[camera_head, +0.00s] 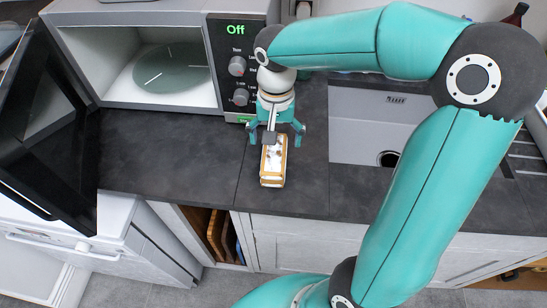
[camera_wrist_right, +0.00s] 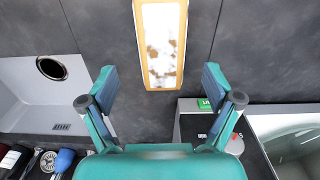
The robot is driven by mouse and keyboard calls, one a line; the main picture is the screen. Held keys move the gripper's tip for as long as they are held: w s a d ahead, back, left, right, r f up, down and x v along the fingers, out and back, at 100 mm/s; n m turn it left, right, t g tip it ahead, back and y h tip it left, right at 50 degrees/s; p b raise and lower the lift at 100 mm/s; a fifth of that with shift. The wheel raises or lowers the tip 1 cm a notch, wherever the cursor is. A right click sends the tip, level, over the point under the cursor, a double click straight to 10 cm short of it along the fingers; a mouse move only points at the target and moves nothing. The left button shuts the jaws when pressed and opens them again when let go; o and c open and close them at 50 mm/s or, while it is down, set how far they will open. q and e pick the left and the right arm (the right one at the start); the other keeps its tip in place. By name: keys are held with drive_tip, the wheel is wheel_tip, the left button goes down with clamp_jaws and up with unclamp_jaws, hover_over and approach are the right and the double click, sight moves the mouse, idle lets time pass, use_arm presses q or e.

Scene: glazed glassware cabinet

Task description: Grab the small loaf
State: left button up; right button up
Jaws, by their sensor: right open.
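The small loaf (camera_head: 273,163) is a narrow block with tan sides and a white, brown-flecked top. It lies on the dark countertop between the microwave and the sink. In the right wrist view, the loaf (camera_wrist_right: 161,45) runs up from the middle to the top edge, its far end cut off. My right gripper (camera_head: 275,130) is open above the loaf's microwave-side end. In the wrist view, the right gripper (camera_wrist_right: 159,74) has its two fingertips apart, one on each side of the loaf's near end, not touching it. My left gripper is not in view.
A microwave (camera_head: 223,35) with its door (camera_head: 45,120) swung open stands at the left, its display reading Off. A sink (camera_head: 362,130) is at the right. The counter (camera_head: 165,150) left of the loaf is clear. The counter's front edge is just beyond the loaf.

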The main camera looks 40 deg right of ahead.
sight(274, 152)
wheel_tip(274, 152, down, 3)
drive_tip(key=shift+r, duration=0.1)
drive_tip(key=shift+a+f+p, duration=0.2)
drive_tip(key=shift+f+p, duration=0.25)
drive_tip(key=shift+f, duration=2.2)
drive_tip(key=shift+c, duration=0.3)
drive_tip(key=c, duration=1.4)
drive_tip(key=shift+r, duration=0.1)
drive_tip(key=shift+c, duration=0.2)
